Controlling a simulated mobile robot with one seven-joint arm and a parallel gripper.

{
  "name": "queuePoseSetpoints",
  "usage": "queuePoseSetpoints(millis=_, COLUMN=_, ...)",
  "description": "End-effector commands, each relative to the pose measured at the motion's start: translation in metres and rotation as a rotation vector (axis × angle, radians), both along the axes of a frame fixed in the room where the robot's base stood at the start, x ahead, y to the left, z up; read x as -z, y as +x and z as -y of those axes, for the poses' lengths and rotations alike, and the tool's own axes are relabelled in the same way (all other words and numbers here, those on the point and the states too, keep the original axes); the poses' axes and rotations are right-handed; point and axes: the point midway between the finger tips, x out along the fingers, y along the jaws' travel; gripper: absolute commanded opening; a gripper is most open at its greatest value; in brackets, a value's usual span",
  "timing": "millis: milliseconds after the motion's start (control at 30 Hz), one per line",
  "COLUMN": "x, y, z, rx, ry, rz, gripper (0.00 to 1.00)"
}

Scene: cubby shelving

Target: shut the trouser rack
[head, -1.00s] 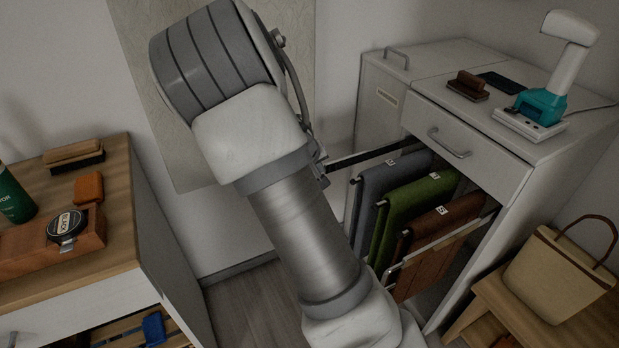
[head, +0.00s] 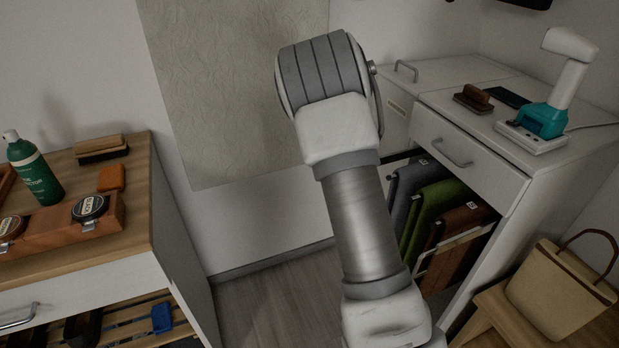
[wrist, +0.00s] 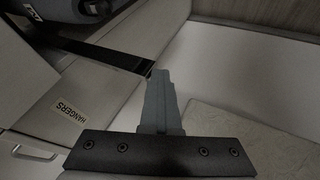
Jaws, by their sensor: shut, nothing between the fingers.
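The trouser rack, hung with grey, green and brown trousers (head: 465,224), stands partly out of the white cabinet's opening in the head view. My arm hides its left end. In the wrist view its dark rail (wrist: 105,53) runs from the upper left toward my fingertips, with dark grey cloth (wrist: 70,8) at the top left. My gripper (wrist: 160,80) is shut and empty, its tip close to the rail's end. I cannot tell whether they touch. The gripper is hidden behind my arm in the head view.
A HANGERS label (wrist: 69,108) marks the cabinet front beside my gripper. A basket (head: 560,282) sits on a low wooden bench at the right. A wooden-topped dresser (head: 135,215) stands at the left; floor between is clear.

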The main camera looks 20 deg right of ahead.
Motion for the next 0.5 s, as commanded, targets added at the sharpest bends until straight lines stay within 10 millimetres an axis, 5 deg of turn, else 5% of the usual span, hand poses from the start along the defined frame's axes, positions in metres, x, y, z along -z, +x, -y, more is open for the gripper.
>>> queuePoseSetpoints(millis=500, x=-0.002, y=0.01, z=0.105, rx=0.006, ry=0.0, rz=0.001, gripper=0.0)
